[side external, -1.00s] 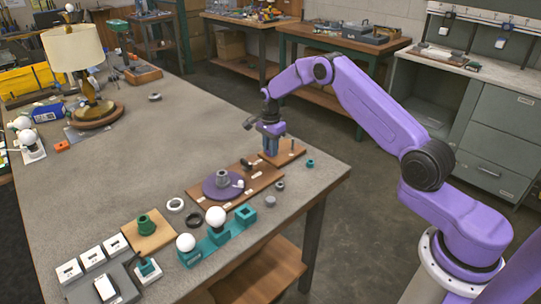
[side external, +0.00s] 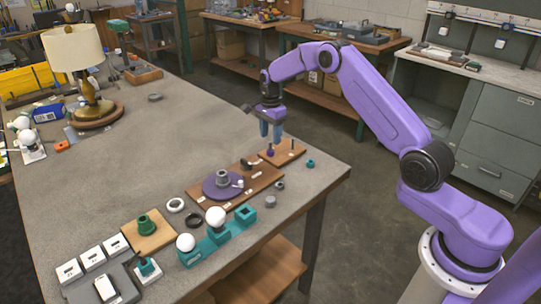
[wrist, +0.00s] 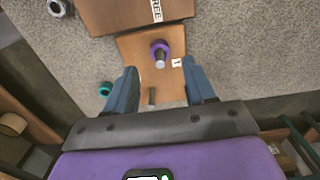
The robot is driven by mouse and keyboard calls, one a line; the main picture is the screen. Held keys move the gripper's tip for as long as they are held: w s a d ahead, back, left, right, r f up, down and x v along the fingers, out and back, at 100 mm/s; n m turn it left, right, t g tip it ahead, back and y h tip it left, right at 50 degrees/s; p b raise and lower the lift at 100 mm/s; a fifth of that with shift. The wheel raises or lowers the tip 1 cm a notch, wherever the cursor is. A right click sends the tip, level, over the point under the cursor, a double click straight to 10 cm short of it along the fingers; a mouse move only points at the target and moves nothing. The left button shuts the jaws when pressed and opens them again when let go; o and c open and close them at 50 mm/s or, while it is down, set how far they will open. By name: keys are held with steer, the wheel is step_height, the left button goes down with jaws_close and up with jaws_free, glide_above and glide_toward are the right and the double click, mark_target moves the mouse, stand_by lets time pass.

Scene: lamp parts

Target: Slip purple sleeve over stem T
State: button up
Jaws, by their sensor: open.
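The purple sleeve (side external: 270,152) is on the small wooden board (side external: 284,154) near the table's right edge. In the wrist view the purple sleeve (wrist: 154,45) appears around a grey stem (wrist: 160,59), low at its base. A label reading T (wrist: 177,63) lies beside that stem. A second thin stem (wrist: 152,96) stands bare on the same board. My gripper (side external: 271,138) is above the sleeve, pointing down, apart from it. Its two blue fingers (wrist: 163,88) are spread wide and empty.
A longer wooden board labelled FREE (wrist: 135,12) adjoins the small one, with a purple disc (side external: 221,186) and grey part on it. A teal ring (side external: 310,163) lies right of the small board. Teal holder with white bulbs (side external: 216,217) stands at the front.

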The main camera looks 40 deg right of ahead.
step_height(320, 180, up, 11)
steer(key=s+a+r+n, duration=0.4)
steer(key=s+a+n, duration=0.25)
steer(key=a, duration=0.45)
steer(key=s+a+r+n, duration=0.2)
steer(key=s+a+n, duration=0.65)
steer(key=s, duration=0.45)
steer(key=s+d+f+n, duration=0.2)
steer(key=s+n, duration=0.5)
steer(key=s, duration=0.6)
steer(key=s+d+f+n, duration=0.1)
steer(key=s+d+n, duration=0.2)
steer(key=s+n, duration=0.5)
steer(key=s, duration=0.6)
steer(key=shift+f+n, duration=0.3)
steer(key=shift+f, duration=0.05)
